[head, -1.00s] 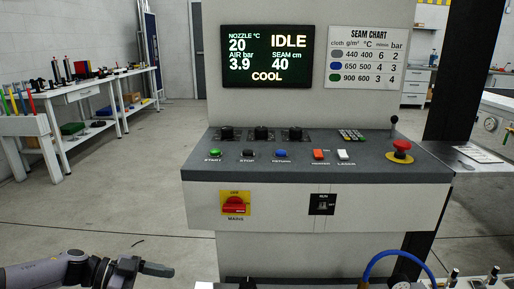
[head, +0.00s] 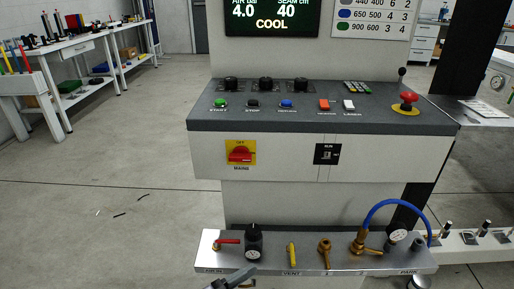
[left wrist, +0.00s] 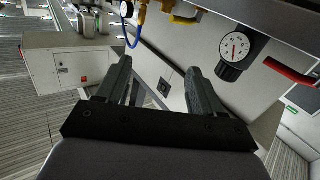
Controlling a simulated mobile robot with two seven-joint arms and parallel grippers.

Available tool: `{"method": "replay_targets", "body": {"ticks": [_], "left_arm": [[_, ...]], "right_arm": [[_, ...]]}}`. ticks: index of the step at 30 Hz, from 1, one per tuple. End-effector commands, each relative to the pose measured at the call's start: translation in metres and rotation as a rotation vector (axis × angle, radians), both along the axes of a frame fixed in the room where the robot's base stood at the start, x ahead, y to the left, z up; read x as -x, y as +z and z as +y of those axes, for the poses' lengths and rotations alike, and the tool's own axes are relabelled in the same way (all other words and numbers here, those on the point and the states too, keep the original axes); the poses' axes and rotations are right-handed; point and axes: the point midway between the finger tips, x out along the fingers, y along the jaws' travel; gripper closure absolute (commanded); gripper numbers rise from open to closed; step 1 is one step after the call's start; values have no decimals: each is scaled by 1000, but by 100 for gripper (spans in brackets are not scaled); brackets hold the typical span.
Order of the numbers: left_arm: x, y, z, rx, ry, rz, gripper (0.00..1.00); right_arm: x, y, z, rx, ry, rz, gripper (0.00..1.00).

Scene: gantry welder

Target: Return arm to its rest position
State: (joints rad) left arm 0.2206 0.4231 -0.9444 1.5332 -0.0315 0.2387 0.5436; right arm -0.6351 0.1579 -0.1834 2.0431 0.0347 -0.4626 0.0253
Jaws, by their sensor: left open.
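My left gripper (head: 234,278) shows at the bottom edge of the head view, just in front of the air manifold (head: 300,259). In the left wrist view my left gripper (left wrist: 160,78) is open, with its two fingers apart and nothing between them. The rest of the left arm is out of the head view.
The manifold carries a red-handled valve (head: 228,241), a black regulator (head: 254,243), a yellow valve (head: 292,255), brass fittings and a blue hose (head: 383,204). Above it is the control desk (head: 330,123). Open floor (head: 80,230) lies to the left.

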Motion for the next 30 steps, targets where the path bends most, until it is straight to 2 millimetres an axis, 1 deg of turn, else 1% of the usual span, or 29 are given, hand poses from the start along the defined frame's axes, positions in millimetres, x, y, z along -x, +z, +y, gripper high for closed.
{"method": "replay_targets", "body": {"ticks": [1,5,8,14,18,23,24,30], "left_arm": [[6,-1,2,8,55,29,33],[15,-7,19,-13,194,97,33],[23,-17,41,-52,301,161,33],[52,-44,100,-172,490,308,33],[81,-62,142,-273,586,408,33],[120,-79,188,-391,669,519,33],[117,-62,188,-391,667,512,33],[118,-26,190,-397,671,502,33]], "right_arm": [[0,0,0,0,0,0,66],[0,0,0,-2,-1,0,66],[0,0,1,-4,-2,0,66],[0,0,2,-7,-4,0,66],[0,0,2,-8,-5,0,66],[0,0,2,-8,-5,0,66],[0,17,2,-6,-5,3,66],[-1,59,0,3,-3,-16,66]]}}
